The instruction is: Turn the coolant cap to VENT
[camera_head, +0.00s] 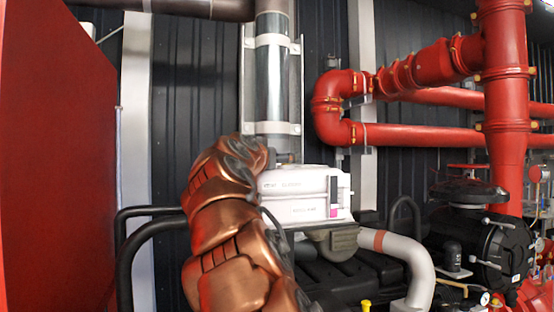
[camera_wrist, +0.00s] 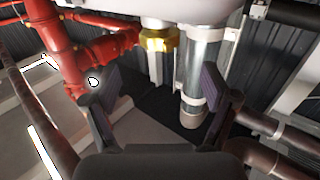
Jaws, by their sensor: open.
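A white tank (camera_head: 305,192) with small dark lettering stands on the engine in the head view. Its underside or top face shows along the upper edge of the wrist view (camera_wrist: 170,8). A ribbed, gold-coloured cap (camera_wrist: 158,40) sits on the tank in the wrist view, with a pale stem beside it. I take it to be the coolant cap; its marking cannot be read. My gripper (camera_wrist: 160,82) is open and empty. The cap lies between the directions of its two fingers but beyond their tips, apparently untouched. In the head view my copper-coloured arm hides the gripper and the cap.
A silver vertical pipe (camera_head: 272,80) rises behind the tank; it is near the right finger in the wrist view (camera_wrist: 203,70). Red pipes (camera_head: 430,65) fill the right. A red panel (camera_head: 50,170) stands at the left. A grey hose (camera_head: 408,255) curves below the tank.

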